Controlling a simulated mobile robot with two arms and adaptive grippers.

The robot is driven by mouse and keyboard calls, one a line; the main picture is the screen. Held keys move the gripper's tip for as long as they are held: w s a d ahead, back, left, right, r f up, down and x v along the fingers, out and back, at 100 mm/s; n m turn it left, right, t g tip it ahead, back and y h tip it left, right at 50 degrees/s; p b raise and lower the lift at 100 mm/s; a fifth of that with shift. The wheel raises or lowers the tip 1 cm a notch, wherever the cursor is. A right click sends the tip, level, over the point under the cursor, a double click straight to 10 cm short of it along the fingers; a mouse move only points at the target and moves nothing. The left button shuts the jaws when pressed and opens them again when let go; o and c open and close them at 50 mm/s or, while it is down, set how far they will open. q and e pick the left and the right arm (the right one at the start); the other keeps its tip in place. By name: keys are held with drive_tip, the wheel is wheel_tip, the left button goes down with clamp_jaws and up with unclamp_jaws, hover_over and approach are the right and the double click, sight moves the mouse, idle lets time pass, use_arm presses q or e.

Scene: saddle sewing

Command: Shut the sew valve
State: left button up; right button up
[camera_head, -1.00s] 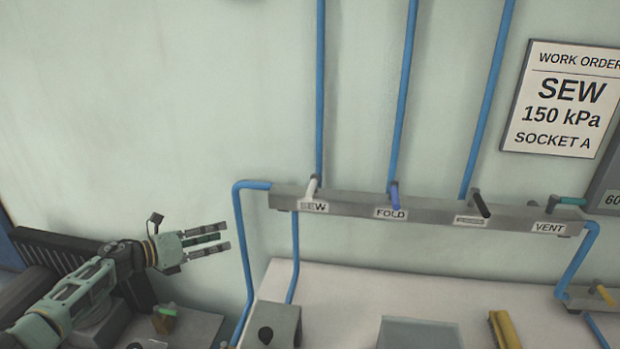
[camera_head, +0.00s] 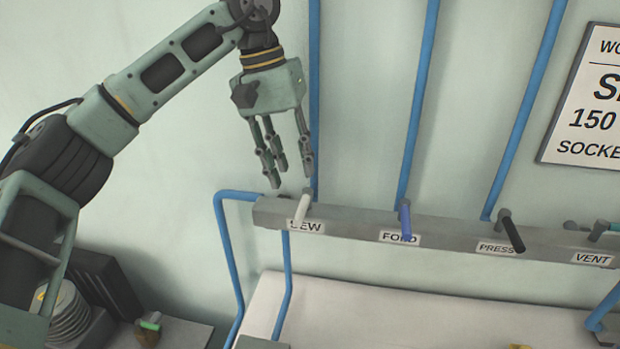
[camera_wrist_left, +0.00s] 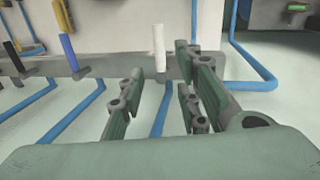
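The sew valve's white lever (camera_head: 300,207) stands on the grey manifold bar (camera_head: 345,219), above the SEW label, which it partly covers. My left gripper (camera_head: 286,176) hangs fingers-down just above the lever, its fingers spread and empty. In the left wrist view, the white lever (camera_wrist_left: 159,48) stands beyond the open fingers (camera_wrist_left: 160,95), between the two sides, and looks apart from them. My right gripper is in neither view.
The blue FOLD lever (camera_head: 404,218), black PRESS lever (camera_head: 511,232) and teal VENT lever (camera_head: 606,227) sit along the same bar. Blue pipes (camera_head: 418,100) run up the wall behind. A white table (camera_head: 400,315) is below.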

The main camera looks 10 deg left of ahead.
sight(302, 206)
use_arm(q)
drive_tip(key=f, duration=0.1)
drive_tip(key=s+f+p, duration=0.1)
drive_tip(key=f, duration=0.1)
drive_tip(key=s+d+f+p, duration=0.1)
drive_tip(key=shift+d+f, duration=0.1)
drive_tip(key=shift+f, duration=0.3)
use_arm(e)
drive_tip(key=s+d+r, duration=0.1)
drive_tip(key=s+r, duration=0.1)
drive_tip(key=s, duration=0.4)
use_arm(q)
drive_tip(key=shift+w+d+f, duration=0.1)
drive_tip(key=shift+w+f, duration=0.1)
drive_tip(key=shift+f, duration=0.2)
drive_tip(key=shift+w+d+f, duration=0.1)
drive_tip(key=shift+w+f, duration=0.05)
drive_tip(key=shift+f, duration=0.25)
drive_tip(key=shift+s, duration=0.2)
clamp_jaws()
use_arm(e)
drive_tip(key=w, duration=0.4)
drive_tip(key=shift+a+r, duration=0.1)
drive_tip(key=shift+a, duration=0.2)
